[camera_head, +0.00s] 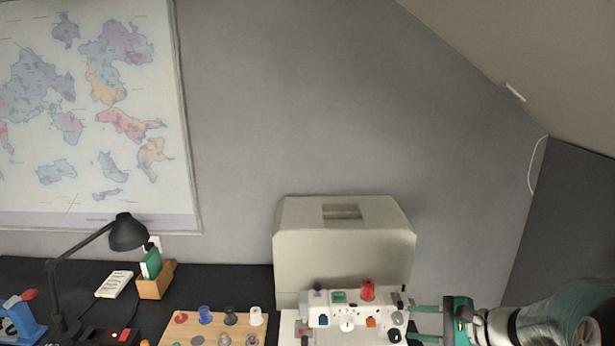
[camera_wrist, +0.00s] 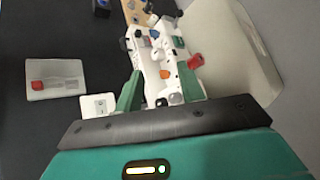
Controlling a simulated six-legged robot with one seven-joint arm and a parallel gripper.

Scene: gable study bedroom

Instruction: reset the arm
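My gripper (camera_head: 410,322) comes in from the right in the head view, low over the dark desk. Its two green fingers point left at the right end of a white machine (camera_head: 330,318) with knobs, which looks like a sewing machine. In the wrist view the fingers of my gripper (camera_wrist: 159,70) stand apart, with part of the white machine (camera_wrist: 150,67) showing between and beyond them. The gripper is open and seems to hold nothing. I cannot tell whether the fingertips touch the machine. A red spool-like part (camera_head: 368,289) stands on its top.
A beige case (camera_head: 342,245) stands behind the machine. A wooden board (camera_head: 172,333) with several spools, a black lamp (camera_head: 128,232) and a small wooden box (camera_head: 156,281) are left. A pale tray (camera_wrist: 55,80) with a red item lies on the desk. A sloped ceiling (camera_head: 560,70) rises upper right.

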